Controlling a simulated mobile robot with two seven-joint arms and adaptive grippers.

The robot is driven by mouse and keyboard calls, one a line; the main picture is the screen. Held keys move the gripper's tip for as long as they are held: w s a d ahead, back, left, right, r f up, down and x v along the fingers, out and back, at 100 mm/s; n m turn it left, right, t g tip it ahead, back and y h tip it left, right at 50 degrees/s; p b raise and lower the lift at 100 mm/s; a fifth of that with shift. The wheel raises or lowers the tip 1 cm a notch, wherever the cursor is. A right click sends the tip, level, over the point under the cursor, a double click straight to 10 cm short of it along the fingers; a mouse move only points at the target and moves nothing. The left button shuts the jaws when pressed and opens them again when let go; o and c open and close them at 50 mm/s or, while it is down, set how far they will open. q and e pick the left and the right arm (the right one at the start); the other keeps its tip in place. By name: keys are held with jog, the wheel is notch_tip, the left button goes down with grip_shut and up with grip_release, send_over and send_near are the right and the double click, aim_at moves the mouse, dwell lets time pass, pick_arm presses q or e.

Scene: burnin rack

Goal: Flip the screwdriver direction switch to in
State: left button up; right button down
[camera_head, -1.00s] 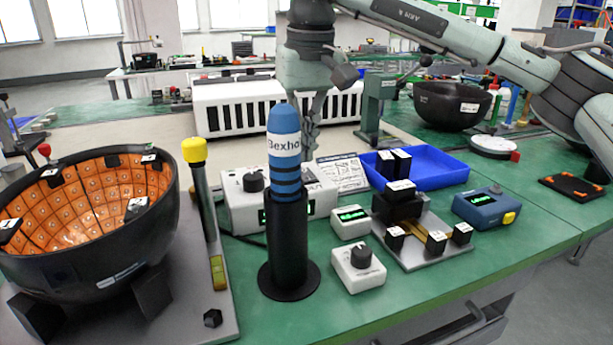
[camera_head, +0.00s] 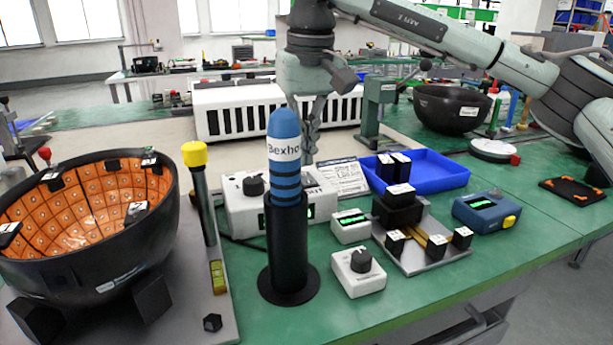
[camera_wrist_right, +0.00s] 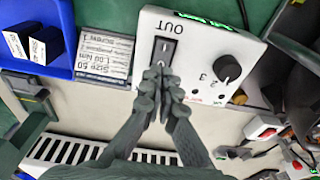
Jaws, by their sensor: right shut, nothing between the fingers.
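The screwdriver's white control box (camera_head: 240,208) stands on the green bench behind the blue screwdriver (camera_head: 285,150), which is upright in a black holder. In the right wrist view the white box (camera_wrist_right: 205,52) carries a black rocker switch (camera_wrist_right: 164,47) with "OUT" printed at its upper end. My right gripper (camera_wrist_right: 158,72) is shut and empty, with its fingertips over the switch's lower end; contact cannot be told. The fingers hide that end and any label there. In the head view my right gripper (camera_head: 310,150) is partly hidden behind the screwdriver. My left gripper is not in view.
A black dial (camera_wrist_right: 227,68) sits right of the switch on the box. A printed card (camera_head: 343,177) and a blue tray (camera_head: 440,175) lie to the right. A black bowl-shaped fixture with an orange inside (camera_head: 80,265) stands at left.

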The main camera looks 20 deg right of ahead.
aim_at(304, 174)
jog(key=shift+f+b, duration=0.6)
jog(key=shift+f, duration=0.6)
dwell(0.7)
notch_tip(304, 174, up, 7)
jog(key=p, duration=0.6)
jog(key=shift+r, duration=0.1)
dwell(0.5)
